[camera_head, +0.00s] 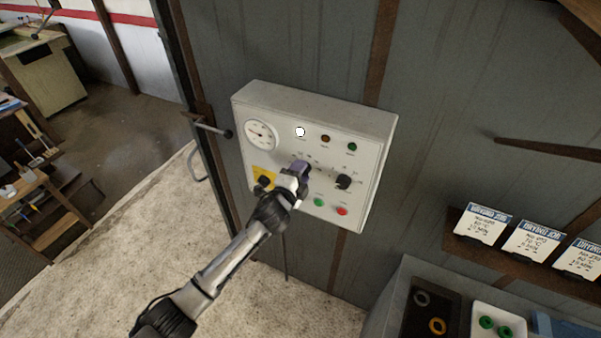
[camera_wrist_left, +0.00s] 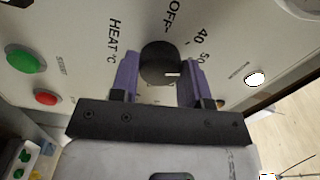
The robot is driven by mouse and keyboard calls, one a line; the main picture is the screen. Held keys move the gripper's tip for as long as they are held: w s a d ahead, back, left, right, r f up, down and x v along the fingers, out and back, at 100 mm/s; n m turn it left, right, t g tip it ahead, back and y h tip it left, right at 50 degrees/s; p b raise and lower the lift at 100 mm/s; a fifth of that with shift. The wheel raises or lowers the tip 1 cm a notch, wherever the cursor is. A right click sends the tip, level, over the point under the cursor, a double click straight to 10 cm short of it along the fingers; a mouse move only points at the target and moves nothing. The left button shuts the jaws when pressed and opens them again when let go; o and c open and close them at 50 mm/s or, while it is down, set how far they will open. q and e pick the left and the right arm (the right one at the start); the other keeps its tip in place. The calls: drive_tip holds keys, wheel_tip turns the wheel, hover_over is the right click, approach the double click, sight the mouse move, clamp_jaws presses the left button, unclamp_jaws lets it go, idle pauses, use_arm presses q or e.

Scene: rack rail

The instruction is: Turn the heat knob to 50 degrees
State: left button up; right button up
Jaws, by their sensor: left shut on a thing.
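The heat knob (camera_wrist_left: 158,62) is a round black knob with a short white mark at its right side in the left wrist view. Printed around it on the panel are "HEAT °C", "OFF", "40" and "50"; the purple right finger stands close below "50". I cannot tell exactly which number the mark meets. My left gripper (camera_head: 301,170) is shut on the knob, one purple finger on each side. In the head view the gripper hides the knob. The white control box (camera_head: 376,122) is fixed to the grey wall. My right gripper is not in view.
The box also carries a dial gauge (camera_head: 262,135), a lit white lamp (camera_head: 300,132), another black knob (camera_head: 343,182), a green button (camera_head: 319,202), a red button (camera_head: 342,211) and a yellow plate (camera_head: 264,174). A shelf with cards (camera_head: 531,241) is at the right.

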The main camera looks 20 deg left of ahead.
use_arm(q)
drive_tip(key=o, duration=0.9)
drive_tip(key=shift+s, duration=0.1)
drive_tip(key=shift+s+a+b, duration=0.25)
drive_tip(key=shift+s+b, duration=0.2)
drive_tip(key=shift+s, duration=1.8)
drive_tip(key=shift+s+a+b, duration=0.2)
drive_tip(key=shift+s+b, duration=0.3)
drive_tip(key=shift+s, duration=1.75)
drive_tip(key=shift+s+a+b, duration=0.25)
drive_tip(key=shift+s+b, duration=0.2)
drive_tip(key=shift+s, duration=1.8)
